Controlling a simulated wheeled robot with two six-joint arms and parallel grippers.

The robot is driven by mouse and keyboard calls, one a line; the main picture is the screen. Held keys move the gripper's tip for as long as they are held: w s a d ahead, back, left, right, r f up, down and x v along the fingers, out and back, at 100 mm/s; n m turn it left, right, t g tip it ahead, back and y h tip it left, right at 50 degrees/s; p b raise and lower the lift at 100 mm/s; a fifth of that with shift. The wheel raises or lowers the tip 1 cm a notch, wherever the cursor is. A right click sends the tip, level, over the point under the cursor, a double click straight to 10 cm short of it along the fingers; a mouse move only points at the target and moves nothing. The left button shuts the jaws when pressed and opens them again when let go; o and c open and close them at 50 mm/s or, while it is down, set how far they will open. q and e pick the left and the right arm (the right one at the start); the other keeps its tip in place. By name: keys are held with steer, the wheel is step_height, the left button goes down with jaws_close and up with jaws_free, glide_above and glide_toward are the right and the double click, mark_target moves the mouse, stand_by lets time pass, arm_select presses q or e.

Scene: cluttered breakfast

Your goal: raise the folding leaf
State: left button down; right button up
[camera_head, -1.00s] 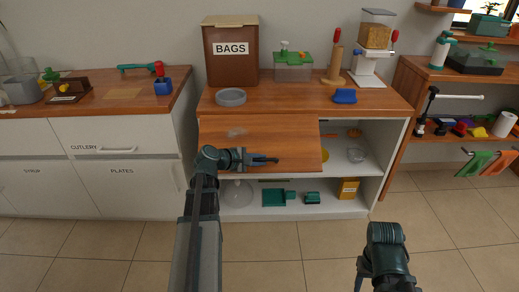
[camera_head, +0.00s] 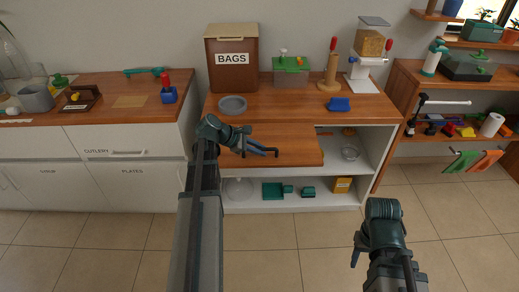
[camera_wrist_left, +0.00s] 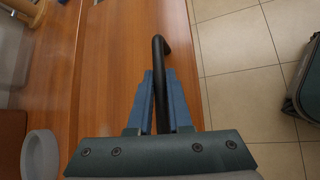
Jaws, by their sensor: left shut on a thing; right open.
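The folding leaf (camera_head: 300,143) is a wooden panel along the front edge of the wooden counter (camera_head: 290,108). It looks close to level with the counter; I cannot tell whether it is fully flat. In the left wrist view the leaf (camera_wrist_left: 125,45) lies beside the counter top, with a thin seam between. My left gripper (camera_head: 270,151) is over the leaf's front part. Its blue fingers (camera_wrist_left: 158,90) are shut on the leaf's black bar handle (camera_wrist_left: 160,52). My right gripper (camera_head: 356,250) is open and apart from the leaf, low over the floor; its fingers are partly hidden.
On the counter stand a grey bowl (camera_head: 233,104), a brown BAGS bin (camera_head: 232,75), a green-lidded box (camera_head: 291,72) and a blue item (camera_head: 339,104). The open shelves below hold a yellow box (camera_head: 342,185) and green items (camera_head: 273,190). The tiled floor in front is clear.

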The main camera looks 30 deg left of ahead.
arm_select(q)
steer(key=shift+w+a+r, duration=0.1)
steer(key=shift+w+r, duration=0.05)
steer(key=shift+r, duration=0.1)
steer(key=c, duration=0.9)
jaws_free()
steer(key=shift+o, duration=0.2)
steer(key=p+v, duration=0.9)
steer(key=v, duration=0.4)
steer(key=shift+s+a+r, duration=0.2)
steer(key=shift+s, duration=0.1)
